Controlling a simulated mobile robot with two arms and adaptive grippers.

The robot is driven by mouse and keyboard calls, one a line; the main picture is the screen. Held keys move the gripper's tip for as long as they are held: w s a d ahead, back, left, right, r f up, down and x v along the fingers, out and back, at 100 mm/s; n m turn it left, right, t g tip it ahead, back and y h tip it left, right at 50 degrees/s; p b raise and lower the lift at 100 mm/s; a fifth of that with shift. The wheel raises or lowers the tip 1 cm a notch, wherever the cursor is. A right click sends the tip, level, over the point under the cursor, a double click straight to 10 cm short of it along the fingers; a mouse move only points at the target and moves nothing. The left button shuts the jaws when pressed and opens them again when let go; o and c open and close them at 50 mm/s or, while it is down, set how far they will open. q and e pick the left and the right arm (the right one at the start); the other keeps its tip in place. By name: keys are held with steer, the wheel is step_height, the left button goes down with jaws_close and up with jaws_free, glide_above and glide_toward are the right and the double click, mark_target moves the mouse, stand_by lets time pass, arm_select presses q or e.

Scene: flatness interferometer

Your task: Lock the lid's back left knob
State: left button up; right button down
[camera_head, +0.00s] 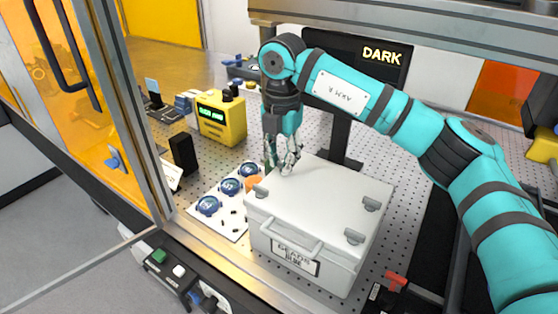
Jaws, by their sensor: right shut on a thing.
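A white box with a grey-white lid (322,190) stands on the perforated table. Grey knobs show on the lid: one at the left edge (262,191), one at the front right (354,237) and one at the back right (371,204). My right gripper (286,165) points down at the lid's back left corner. Its fingers are shut on the back left knob, which they mostly hide, so its turn cannot be told. My left gripper is out of view.
A white plate (233,226) with several blue round pieces lies left of the box. A yellow device (221,121) with a green display stands behind it. A monitor (356,62) reading DARK is behind my right arm. A metal frame post and orange door panels are at the left.

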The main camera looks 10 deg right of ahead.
steer(key=shift+s+d+f, duration=0.1)
steer(key=shift+d, duration=0.1)
stand_by(0.4)
steer(key=c, duration=1)
jaws_free()
steer(key=shift+o, duration=0.6)
steer(key=shift+s+d, duration=0.3)
steer(key=shift+d, duration=0.1)
steer(key=shift+a+r, duration=0.1)
steer(key=shift+r, duration=0.2)
step_height(320, 180, up, 12)
steer(key=shift+f, duration=0.15)
steer(key=shift+f, duration=0.1)
